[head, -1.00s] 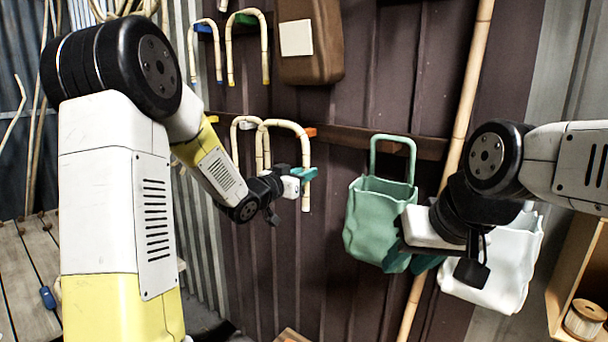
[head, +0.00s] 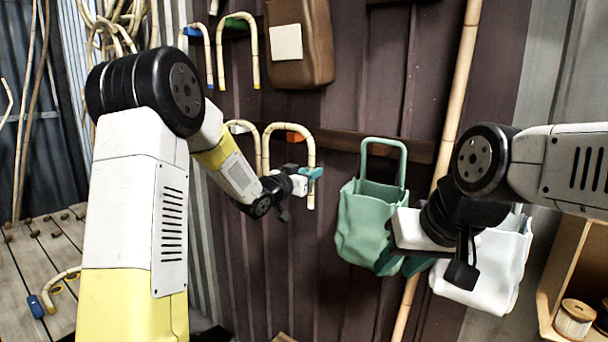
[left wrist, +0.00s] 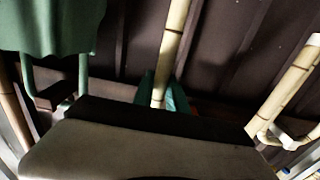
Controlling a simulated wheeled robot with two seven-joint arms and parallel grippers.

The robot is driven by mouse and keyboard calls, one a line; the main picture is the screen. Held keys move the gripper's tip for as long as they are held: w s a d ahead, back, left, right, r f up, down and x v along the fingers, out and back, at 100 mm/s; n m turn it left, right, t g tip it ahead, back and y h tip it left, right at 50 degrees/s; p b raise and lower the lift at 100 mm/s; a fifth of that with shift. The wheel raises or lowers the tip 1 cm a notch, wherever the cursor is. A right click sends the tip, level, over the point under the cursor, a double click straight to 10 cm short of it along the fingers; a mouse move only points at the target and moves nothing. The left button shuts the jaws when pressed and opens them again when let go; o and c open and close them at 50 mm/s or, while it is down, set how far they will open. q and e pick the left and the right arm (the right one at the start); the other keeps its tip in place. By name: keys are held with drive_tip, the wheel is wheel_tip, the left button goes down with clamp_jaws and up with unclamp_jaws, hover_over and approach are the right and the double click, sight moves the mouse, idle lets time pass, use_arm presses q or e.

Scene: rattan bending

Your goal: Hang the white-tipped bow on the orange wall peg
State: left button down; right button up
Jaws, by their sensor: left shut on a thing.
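The white-tipped bow (head: 266,146) is an upside-down U of pale rattan in front of the dark wall. My left gripper (head: 314,174) is shut on its right leg, just above the white tip. In the left wrist view the held leg (left wrist: 174,45) runs between the teal fingertips (left wrist: 162,94). The orange wall peg (head: 295,137) shows just under the bow's arch in the head view. I cannot tell whether the arch touches it. My right gripper (head: 416,264) is by the green bag's lower right; its jaw gap is hidden.
Another bow (head: 239,126) is just left, partly behind my arm. Above are bows on a blue peg (head: 192,31) and a green peg (head: 237,22), beside a brown case (head: 312,60). A green bag (head: 365,225) and white bag (head: 492,270) hang right; a bamboo pole (head: 452,120) stands behind.

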use_arm(q)
drive_tip(key=shift+w+d+f, duration=0.3)
drive_tip(key=shift+w+d, duration=0.25)
drive_tip(key=shift+w, duration=0.3)
drive_tip(key=shift+w+d+f, duration=0.25)
drive_tip(key=shift+w+d, duration=0.3)
drive_tip(key=shift+w, duration=0.3)
drive_tip(key=c, duration=1.3)
unclamp_jaws()
drive_tip(key=shift+o, duration=0.2)
drive_tip(key=shift+f, duration=0.1)
drive_tip(key=v, duration=0.8)
